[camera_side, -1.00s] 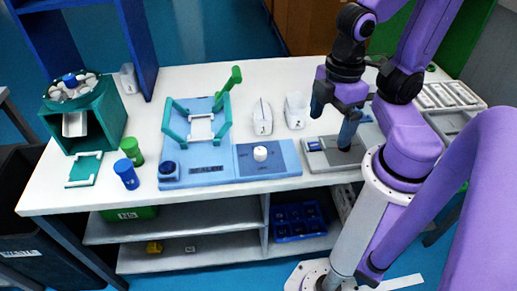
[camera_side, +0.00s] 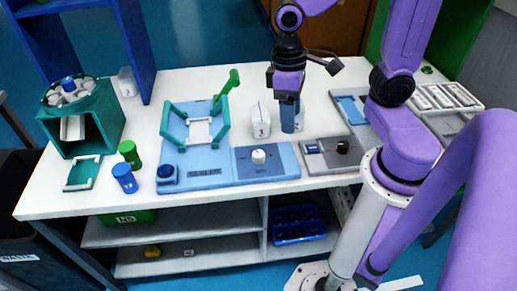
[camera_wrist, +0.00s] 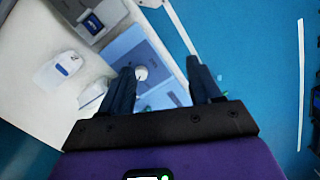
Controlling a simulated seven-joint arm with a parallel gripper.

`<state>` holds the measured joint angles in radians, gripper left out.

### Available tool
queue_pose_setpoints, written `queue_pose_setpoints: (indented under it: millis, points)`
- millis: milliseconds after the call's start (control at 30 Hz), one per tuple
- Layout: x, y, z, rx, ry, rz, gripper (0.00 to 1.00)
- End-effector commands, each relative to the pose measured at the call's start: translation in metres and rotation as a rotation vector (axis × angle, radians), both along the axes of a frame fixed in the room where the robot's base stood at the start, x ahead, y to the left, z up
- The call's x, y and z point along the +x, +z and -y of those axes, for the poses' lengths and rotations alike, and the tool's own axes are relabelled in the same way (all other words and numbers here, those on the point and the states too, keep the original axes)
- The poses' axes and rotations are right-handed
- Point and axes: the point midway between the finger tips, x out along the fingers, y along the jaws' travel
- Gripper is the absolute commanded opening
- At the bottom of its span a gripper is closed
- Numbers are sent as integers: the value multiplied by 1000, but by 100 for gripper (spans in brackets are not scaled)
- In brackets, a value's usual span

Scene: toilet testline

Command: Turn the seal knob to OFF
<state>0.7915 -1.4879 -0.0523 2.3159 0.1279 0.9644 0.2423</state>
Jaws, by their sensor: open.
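A round white knob (camera_side: 258,156) sits on a blue panel (camera_side: 280,168) at the front middle of the table, joined to a sealer station (camera_side: 190,148) with a lettered label. A black knob (camera_side: 342,147) is on a grey unit (camera_side: 320,163) to the right; I cannot read which knob is marked for the seal. My gripper (camera_side: 289,125) is open and empty, pointing down, above and behind the blue panel's right side. In the wrist view the white knob (camera_wrist: 141,73) shows between my fingers (camera_wrist: 160,65), apart from them. Its setting is too small to read.
White containers (camera_side: 261,121) stand behind the blue panel, one partly hidden by my gripper. A green lever (camera_side: 230,88) rises at the sealer's back. Blue (camera_side: 125,180) and green (camera_side: 130,153) cylinders stand left. Bare table lies behind the containers.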

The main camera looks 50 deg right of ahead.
Motion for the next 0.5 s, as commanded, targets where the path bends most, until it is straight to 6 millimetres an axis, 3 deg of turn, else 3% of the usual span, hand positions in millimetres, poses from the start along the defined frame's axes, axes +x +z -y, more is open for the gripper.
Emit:
queue_pose_setpoints:
  millis: [267, 500]
  points:
    - [70, -15, 19, -15, -530, -125, 63]
    - [122, -31, 51, -12, -956, -235, 63]
